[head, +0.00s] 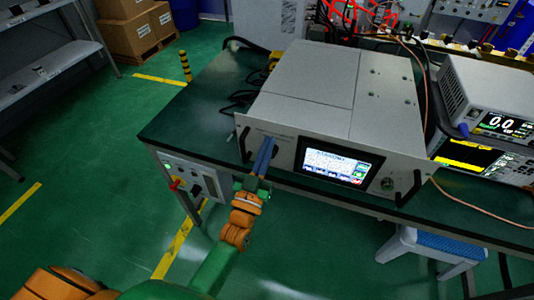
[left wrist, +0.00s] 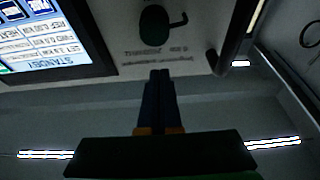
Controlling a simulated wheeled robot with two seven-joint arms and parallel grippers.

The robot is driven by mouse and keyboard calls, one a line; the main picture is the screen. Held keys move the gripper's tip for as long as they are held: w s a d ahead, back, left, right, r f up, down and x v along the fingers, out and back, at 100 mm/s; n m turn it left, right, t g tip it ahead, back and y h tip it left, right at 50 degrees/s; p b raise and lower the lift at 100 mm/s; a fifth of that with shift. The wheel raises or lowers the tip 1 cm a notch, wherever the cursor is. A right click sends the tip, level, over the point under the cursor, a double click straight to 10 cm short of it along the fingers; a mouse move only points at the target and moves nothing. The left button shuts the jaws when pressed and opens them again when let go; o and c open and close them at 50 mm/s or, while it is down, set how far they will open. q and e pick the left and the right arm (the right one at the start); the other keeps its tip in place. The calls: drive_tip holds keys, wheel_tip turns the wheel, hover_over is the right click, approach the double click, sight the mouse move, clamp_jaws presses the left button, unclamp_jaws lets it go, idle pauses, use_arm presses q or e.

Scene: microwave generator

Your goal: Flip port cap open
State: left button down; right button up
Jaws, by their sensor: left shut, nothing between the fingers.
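The microwave generator (head: 330,100) is a light grey box on the dark green bench, with a lit screen (head: 338,163) on its front panel. In the left wrist view, where the panel appears upside down, the round dark port cap (left wrist: 154,25) has a small hooked tab and lies flat against the panel. My left gripper (head: 266,146) has its blue fingers shut and empty in front of the panel's left part. In the left wrist view its fingertips (left wrist: 160,74) point toward the panel, just short of the cap in the picture. In the head view the fingers largely hide the cap. My right gripper is not in view.
Black handles (head: 408,188) stick out at both ends of the front panel. Stacked instruments (head: 487,115) stand on the right, with cables behind. A blue-topped stool (head: 440,243) is under the bench's right side.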

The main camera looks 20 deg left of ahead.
sight(274, 156)
use_arm(q)
wheel_tip(274, 156, down, 3)
drive_tip(key=shift+d+f+m+h+b, duration=0.1)
drive_tip(key=shift+f+m+h+b, duration=0.2)
drive_tip(key=shift+m, duration=0.45)
drive_tip(key=shift+d+m+h+b, duration=0.1)
drive_tip(key=shift+m+h, duration=0.3)
drive_tip(key=shift+m, duration=0.35)
drive_tip(key=shift+s+f+m, duration=0.1)
drive_tip(key=shift+f+m, duration=0.05)
drive_tip(key=shift+m, duration=0.55)
drive_tip(key=m+h, duration=0.1)
drive_tip(key=m, duration=0.1)
drive_tip(key=f+m+g+h, duration=0.1)
drive_tip(key=m, duration=0.1)
drive_tip(key=shift+d+h, duration=0.2)
drive_tip(key=shift+h, duration=0.1)
drive_tip(key=m, duration=0.2)
drive_tip(key=f+m+g+h, duration=0.1)
drive_tip(key=m, duration=0.4)
drive_tip(key=shift+a+f+g+h+p, duration=0.1)
drive_tip(key=shift+f+g+h+p, duration=0.25)
drive_tip(key=shift+f+g+h, duration=0.05)
drive_tip(key=m, duration=0.2)
drive_tip(key=f+m+g, duration=0.1)
drive_tip(key=a+m+g+p, duration=0.1)
drive_tip(key=m, duration=0.1)
drive_tip(key=shift+f+m, duration=0.3)
